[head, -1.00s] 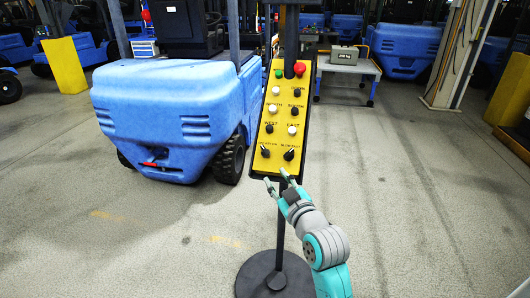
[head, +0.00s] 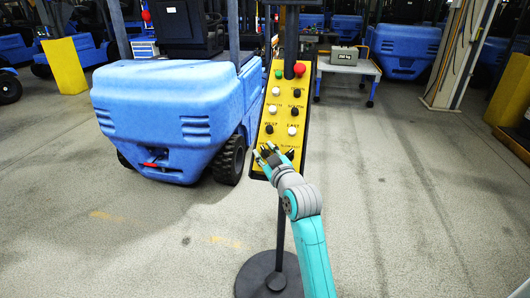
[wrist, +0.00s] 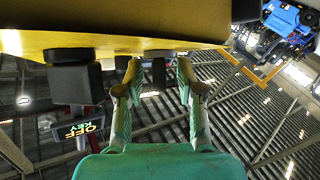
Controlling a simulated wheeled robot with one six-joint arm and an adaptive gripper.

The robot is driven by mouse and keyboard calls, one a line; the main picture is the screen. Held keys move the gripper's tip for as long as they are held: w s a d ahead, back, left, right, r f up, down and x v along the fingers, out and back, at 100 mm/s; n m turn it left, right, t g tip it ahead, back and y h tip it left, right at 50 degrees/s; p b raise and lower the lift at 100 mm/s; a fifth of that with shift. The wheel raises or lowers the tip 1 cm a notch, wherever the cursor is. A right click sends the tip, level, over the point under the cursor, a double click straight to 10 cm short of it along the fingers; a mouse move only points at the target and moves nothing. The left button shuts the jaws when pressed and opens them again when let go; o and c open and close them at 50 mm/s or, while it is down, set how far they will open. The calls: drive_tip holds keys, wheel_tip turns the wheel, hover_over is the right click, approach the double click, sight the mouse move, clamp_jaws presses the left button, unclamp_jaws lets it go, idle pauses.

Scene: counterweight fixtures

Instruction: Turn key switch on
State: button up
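The yellow control panel (head: 281,118) is tilted on a black stand in the head view, and its underside (wrist: 120,20) fills the top of the wrist view. The lower-left knob of the panel is hidden behind my gripper (head: 266,150) in the head view. In the wrist view my gripper (wrist: 159,75) is open, with its fingers on either side of a small black knob (wrist: 158,70); gaps show beside it. A second black knob (wrist: 76,78) is left of the fingers. A small dark sign (wrist: 82,128) reads KEY OFF upside down.
The panel also bears a red button (head: 299,68), a green button (head: 278,73) and several black and white buttons. The stand's round base (head: 269,277) is on the floor. A blue forklift (head: 165,110) stands behind left. Floor to the right is clear.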

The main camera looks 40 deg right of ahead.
drive_tip(key=shift+w, duration=0.25)
clamp_jaws()
